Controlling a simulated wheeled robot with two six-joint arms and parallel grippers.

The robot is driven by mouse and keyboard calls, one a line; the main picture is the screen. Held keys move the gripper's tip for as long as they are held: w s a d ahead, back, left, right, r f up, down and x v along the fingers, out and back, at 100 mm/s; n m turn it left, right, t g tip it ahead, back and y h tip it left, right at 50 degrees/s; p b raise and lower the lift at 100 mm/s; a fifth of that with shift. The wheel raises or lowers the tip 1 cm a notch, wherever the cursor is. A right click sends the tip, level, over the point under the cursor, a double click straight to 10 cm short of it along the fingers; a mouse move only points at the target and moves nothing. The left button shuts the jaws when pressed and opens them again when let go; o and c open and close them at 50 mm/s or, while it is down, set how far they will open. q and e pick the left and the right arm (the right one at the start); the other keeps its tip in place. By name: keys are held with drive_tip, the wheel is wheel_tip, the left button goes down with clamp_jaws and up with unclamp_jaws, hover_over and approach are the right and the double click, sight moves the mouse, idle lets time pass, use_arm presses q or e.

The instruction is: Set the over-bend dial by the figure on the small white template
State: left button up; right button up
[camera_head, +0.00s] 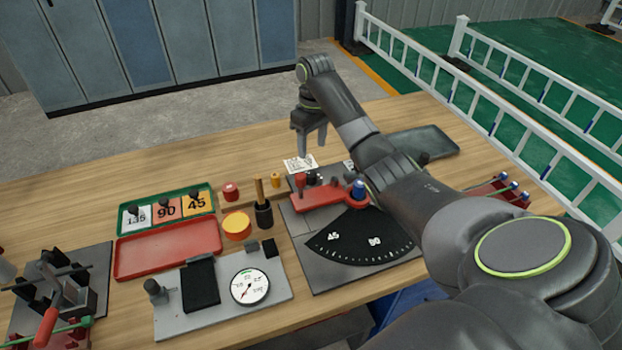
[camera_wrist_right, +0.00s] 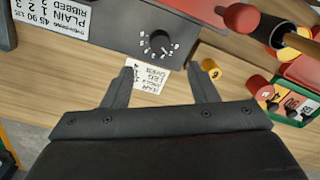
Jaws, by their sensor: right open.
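The over-bend dial (camera_wrist_right: 157,43) is a black knob with white marks around it, on the bender's grey plate. In the head view its dark knob (camera_head: 313,178) is small beside the red lever, and its setting is unreadable. A white template marked 135 (camera_head: 136,217) lies in the green tray, left of an orange 90 and a yellow 45. My right gripper (camera_head: 311,136) points down above the table behind the bender. In the wrist view its fingers (camera_wrist_right: 163,85) are apart and empty, short of the dial. My left gripper is not in view.
A printed white card (camera_wrist_right: 149,76) lies on the table below the dial. A white label (camera_wrist_right: 55,12) beside it lists PLAIN and RIBBED. The red lever (camera_head: 318,198), blue-topped pin (camera_head: 358,188) and yellow peg (camera_head: 275,180) stand close.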

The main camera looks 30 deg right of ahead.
sight(311, 173)
drive_tip(key=f, duration=0.4)
drive_tip(key=f+p, duration=0.1)
drive_tip(key=f, duration=0.4)
drive_tip(key=shift+a, duration=0.2)
drive_tip(key=shift+f, duration=0.4)
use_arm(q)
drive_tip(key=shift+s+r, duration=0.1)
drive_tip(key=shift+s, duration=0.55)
use_arm(e)
drive_tip(key=c, duration=1)
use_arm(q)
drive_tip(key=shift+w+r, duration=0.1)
use_arm(e)
drive_tip(key=shift+o, duration=0.2)
